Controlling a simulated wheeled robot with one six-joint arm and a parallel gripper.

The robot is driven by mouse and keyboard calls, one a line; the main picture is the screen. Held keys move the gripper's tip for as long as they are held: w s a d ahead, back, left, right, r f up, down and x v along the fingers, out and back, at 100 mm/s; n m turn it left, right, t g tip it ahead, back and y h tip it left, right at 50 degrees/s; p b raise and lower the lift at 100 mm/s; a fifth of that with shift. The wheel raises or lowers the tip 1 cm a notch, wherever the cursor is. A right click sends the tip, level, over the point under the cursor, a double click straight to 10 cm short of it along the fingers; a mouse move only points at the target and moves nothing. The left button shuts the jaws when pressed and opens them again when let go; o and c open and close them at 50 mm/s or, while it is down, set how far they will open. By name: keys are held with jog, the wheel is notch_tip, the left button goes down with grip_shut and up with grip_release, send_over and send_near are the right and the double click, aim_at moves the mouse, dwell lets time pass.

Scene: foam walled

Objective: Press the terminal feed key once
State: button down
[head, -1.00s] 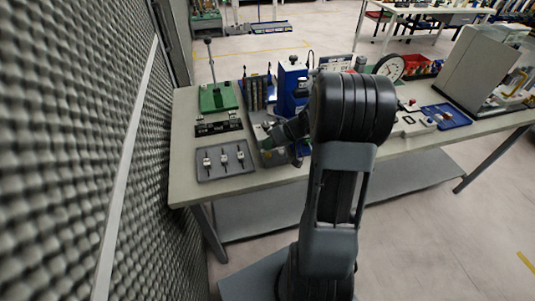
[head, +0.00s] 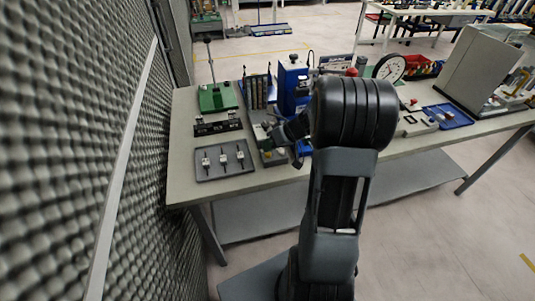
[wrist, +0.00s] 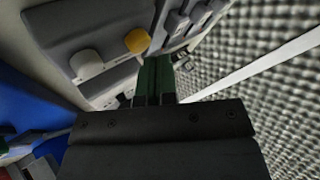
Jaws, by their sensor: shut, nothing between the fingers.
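A grey panel (wrist: 65,25) in the wrist view carries a round yellow button (wrist: 137,40) and a round white button (wrist: 86,63). Small print beside them is too blurred to read, so I cannot tell which is the feed key. My gripper (wrist: 154,80) is shut and empty, its green-tinted fingers just below the yellow button in the picture. I cannot tell whether they touch the panel. In the head view my arm hides much of the gripper and the panel, on the bench (head: 182,150).
A grey tray (head: 203,175) with three small parts lies left of my gripper. A green lever press (head: 217,97) and a blue machine (head: 290,85) stand behind. A foam wall (head: 60,150) borders the left.

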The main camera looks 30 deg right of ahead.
jog(key=shift+f+b, duration=0.55)
jog(key=shift+b, duration=0.25)
dwell(0.6)
jog(key=shift+r, duration=0.15)
jog(key=shift+r+p, duration=0.35)
jog(key=shift+r, duration=0.45)
jog(key=shift+r+p, duration=1.1)
jog(key=shift+r, duration=1.45)
